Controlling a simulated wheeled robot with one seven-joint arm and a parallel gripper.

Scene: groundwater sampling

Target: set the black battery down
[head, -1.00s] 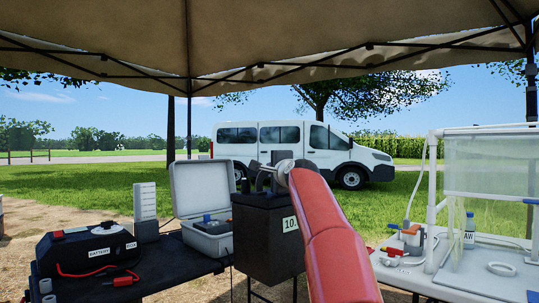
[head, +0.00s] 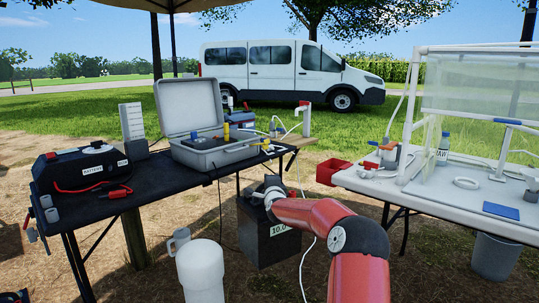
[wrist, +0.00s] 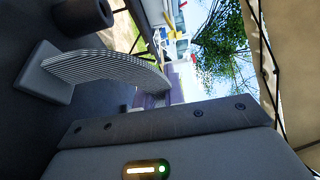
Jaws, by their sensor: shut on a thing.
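The black battery (head: 270,243) is a dark box with a white "10.0" label. In the head view it is low in the gap between the two tables, roughly upright; I cannot tell whether its base touches the ground. My gripper (head: 268,193) is at its top, shut on it, partly hidden behind my red arm. In the wrist view the battery's dark top (wrist: 22,125) fills the left side, with a grey ribbed strap and a round black post. The fingertips are not clearly visible there.
The left black table (head: 130,200) holds a black case labelled battery (head: 80,168) and an open grey case (head: 215,150).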

